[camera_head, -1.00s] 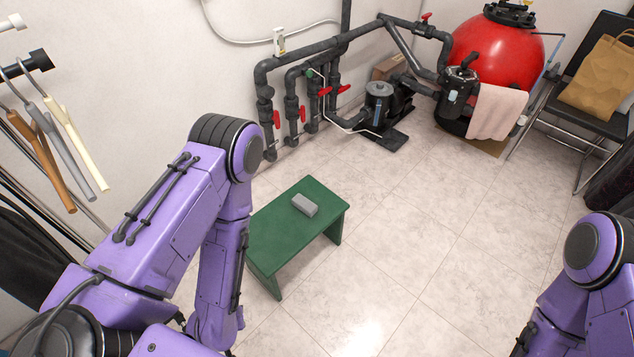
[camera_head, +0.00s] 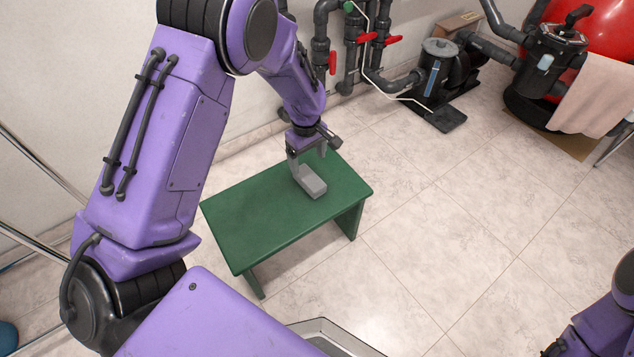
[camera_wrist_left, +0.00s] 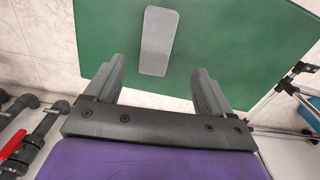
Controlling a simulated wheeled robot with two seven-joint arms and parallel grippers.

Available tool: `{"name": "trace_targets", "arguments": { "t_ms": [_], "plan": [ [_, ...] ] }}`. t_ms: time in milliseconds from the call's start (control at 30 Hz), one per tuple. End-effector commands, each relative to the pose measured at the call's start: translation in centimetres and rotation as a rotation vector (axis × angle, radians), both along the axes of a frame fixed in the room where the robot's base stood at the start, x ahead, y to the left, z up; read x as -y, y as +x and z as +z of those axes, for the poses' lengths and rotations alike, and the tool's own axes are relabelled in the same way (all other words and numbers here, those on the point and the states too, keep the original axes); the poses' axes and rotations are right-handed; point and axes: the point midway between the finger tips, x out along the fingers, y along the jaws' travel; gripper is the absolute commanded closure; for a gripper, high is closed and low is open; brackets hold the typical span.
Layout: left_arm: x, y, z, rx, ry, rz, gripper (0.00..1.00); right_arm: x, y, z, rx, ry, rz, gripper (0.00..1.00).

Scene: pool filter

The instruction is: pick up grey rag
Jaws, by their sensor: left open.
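The grey rag (camera_head: 311,184) is a small folded block lying on the green bench (camera_head: 258,222). In the left wrist view the rag (camera_wrist_left: 159,40) lies ahead of the fingers, roughly between their lines. My left gripper (camera_head: 308,164) is over the far side of the bench, at the rag's far end in the head view. Its jaws are open and empty in the left wrist view (camera_wrist_left: 160,82). I cannot tell its exact height above the bench. My right arm shows at the lower right edge, but its gripper is not visible.
Grey pipes with red valves (camera_head: 333,62) run along the wall behind the bench. A pump (camera_head: 440,68) and a red tank (camera_head: 590,28) with a pink towel (camera_head: 595,95) stand at the back right. The tiled floor (camera_head: 470,220) right of the bench is clear.

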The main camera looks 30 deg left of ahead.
Motion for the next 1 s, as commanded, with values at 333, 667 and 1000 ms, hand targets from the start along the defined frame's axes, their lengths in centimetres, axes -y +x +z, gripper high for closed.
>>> {"name": "trace_targets", "arguments": {
  "t_ms": [333,667,1000],
  "plan": [
    [0.2,0.1,-5.2,-0.01,-0.003,0.002,0.17,0.0,0.0,-2.5,0.0,0.0,0.0,0.57],
    [0.5,0.5,-10.2,-0.01,-0.002,0.003,0.17,0.0,-0.1,-5.4,-0.001,0.001,0.0,0.57],
    [0.5,0.5,-10.2,-0.009,-0.002,0.003,0.56,-0.1,-0.1,-5.2,-0.001,0.001,-0.001,0.57]
  ]
}}
